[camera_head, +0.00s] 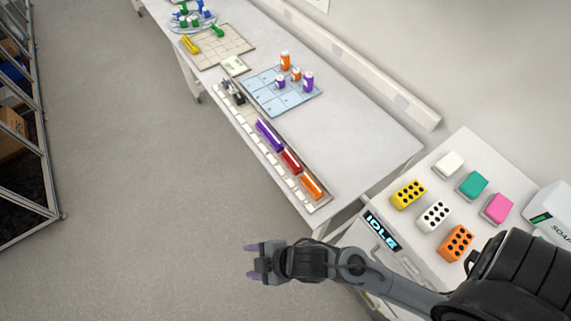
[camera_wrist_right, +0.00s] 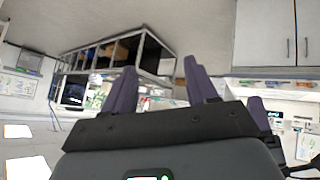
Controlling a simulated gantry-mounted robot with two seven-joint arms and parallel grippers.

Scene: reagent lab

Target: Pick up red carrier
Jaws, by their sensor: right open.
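The red carrier (camera_head: 290,161) lies in a long tray (camera_head: 322,205) along the front edge of the white table. It sits between a purple carrier (camera_head: 269,134) and an orange carrier (camera_head: 312,186). My right gripper (camera_head: 250,262) is in front of the table, over the floor, apart from the carriers. In the right wrist view its purple fingers (camera_wrist_right: 165,95) are spread with nothing between them, facing the room and a shelf rack. My left gripper is not in view.
A blue grid mat (camera_head: 270,103) with orange and purple bottles lies behind the tray. At right, a white unit with an "IDLE" display (camera_head: 382,231) holds several coloured blocks. A rack (camera_head: 30,150) stands far left. The floor between is clear.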

